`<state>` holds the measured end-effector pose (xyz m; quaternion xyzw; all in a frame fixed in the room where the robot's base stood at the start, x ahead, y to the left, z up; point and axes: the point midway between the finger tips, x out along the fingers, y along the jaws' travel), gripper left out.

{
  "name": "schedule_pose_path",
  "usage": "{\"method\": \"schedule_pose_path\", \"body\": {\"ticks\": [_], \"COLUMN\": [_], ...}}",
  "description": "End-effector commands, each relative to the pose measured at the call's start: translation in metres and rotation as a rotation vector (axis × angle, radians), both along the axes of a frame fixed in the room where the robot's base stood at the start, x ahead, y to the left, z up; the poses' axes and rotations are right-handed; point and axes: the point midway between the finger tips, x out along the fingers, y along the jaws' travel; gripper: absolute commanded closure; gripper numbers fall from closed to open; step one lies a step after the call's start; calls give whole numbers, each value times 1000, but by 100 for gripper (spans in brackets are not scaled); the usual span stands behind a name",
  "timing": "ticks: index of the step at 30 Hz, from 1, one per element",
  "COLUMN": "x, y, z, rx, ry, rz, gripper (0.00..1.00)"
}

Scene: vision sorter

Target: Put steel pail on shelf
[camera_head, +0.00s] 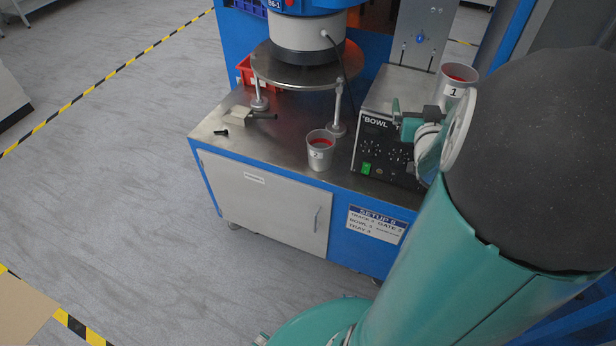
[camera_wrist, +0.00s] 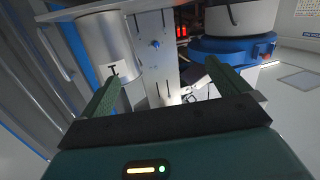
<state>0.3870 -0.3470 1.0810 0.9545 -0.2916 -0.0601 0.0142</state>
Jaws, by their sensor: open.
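Two steel pails with red contents show in the head view. Pail 1 (camera_head: 456,82) stands upright on top of the control box marked BOWL (camera_head: 400,88). Pail 2 (camera_head: 320,152) stands upright on the steel bench top. My gripper (camera_head: 410,120) is open in front of the control box, just left of and below pail 1. In the wrist view my gripper (camera_wrist: 165,85) has its fingers spread with nothing gripped. A steel pail (camera_wrist: 105,48) shows at upper left, beyond the left finger; contact cannot be told. I cannot tell which surface is the shelf.
The bench top (camera_head: 225,140) carries a round steel stand (camera_head: 290,75) under a bowl feeder. A small beige part (camera_head: 238,116), a black part (camera_head: 221,132) and a red bin (camera_head: 246,70) lie to the left. An upright metal panel (camera_head: 425,35) rises behind the control box.

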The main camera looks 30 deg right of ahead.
Motion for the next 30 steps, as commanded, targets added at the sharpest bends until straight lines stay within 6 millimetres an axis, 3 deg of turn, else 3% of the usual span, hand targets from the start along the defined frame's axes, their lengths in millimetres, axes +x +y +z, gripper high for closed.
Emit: {"method": "schedule_pose_path", "body": {"ticks": [3, 9, 14, 18, 21, 24, 30], "x": [24, 29, 5, -36, -67, -89, -100], "y": [51, 143, 223, 289, 323, 341, 348], "z": [12, 20, 24, 27, 29, 29, 28], "rx": [52, 157, 239, 296, 319, 334, 341], "ry": [125, 348, 538, 712, 818, 890, 927], "rz": [53, 148, 257, 375, 450, 496, 514], "gripper": [0, 0, 0, 0, 0, 0, 0]}}
